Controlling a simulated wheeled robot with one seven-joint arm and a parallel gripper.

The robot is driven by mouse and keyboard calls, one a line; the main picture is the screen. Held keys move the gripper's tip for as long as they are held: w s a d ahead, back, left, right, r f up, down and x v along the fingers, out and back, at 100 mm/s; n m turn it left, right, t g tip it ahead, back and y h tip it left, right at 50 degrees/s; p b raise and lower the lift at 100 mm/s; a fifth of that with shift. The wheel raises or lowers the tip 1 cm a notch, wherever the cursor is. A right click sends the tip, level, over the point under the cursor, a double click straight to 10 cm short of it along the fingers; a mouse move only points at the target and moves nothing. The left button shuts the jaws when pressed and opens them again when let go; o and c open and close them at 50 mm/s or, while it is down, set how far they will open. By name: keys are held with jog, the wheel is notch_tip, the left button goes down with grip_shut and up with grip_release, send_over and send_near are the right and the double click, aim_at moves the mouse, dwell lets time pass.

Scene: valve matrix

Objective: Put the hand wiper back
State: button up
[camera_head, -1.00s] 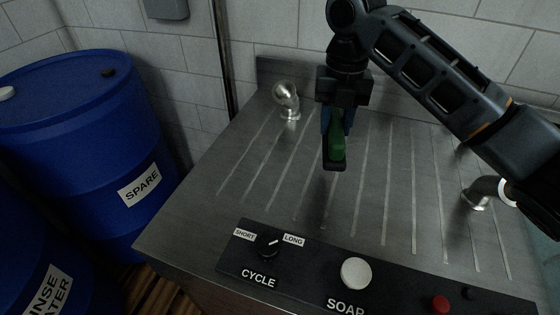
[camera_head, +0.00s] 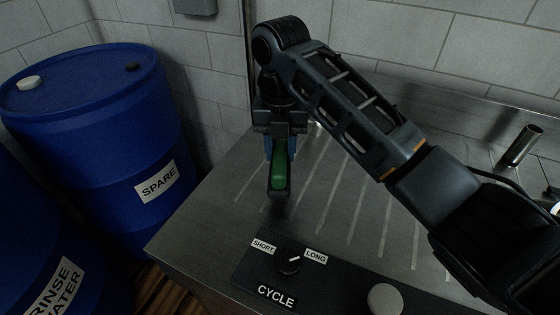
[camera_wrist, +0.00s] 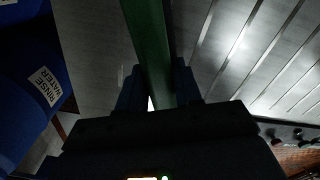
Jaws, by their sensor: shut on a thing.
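The hand wiper (camera_head: 279,172) shows as a green bar with a dark end, hanging below my gripper. My gripper (camera_head: 278,150) is shut on it and holds it over the left part of the ribbed steel counter (camera_head: 215,215). In the wrist view, the green wiper (camera_wrist: 150,45) runs up out of the frame from between the dark fingers of my gripper (camera_wrist: 158,90). Whether its lower end touches the counter is hard to tell. No separate holder for the wiper can be made out.
A blue drum marked SPARE (camera_head: 115,110) stands left of the counter, with another blue drum (camera_head: 30,235) in front. A dark control panel with a CYCLE knob (camera_head: 289,265) and a pale button (camera_head: 384,299) lies along the front edge. A metal tube (camera_head: 522,145) stands at right.

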aim_at(280, 144)
jog(key=shift+a+f+p, duration=0.1)
jog(key=shift+f+p, duration=0.3)
jog(key=shift+f, duration=1.7)
jog(key=shift+f, duration=0.15)
jog(key=o, duration=1)
notch_tip(280, 144, up, 12)
jog(key=shift+f+b, duration=0.25)
jog(key=shift+b, duration=0.1)
jog(key=shift+r, duration=0.45)
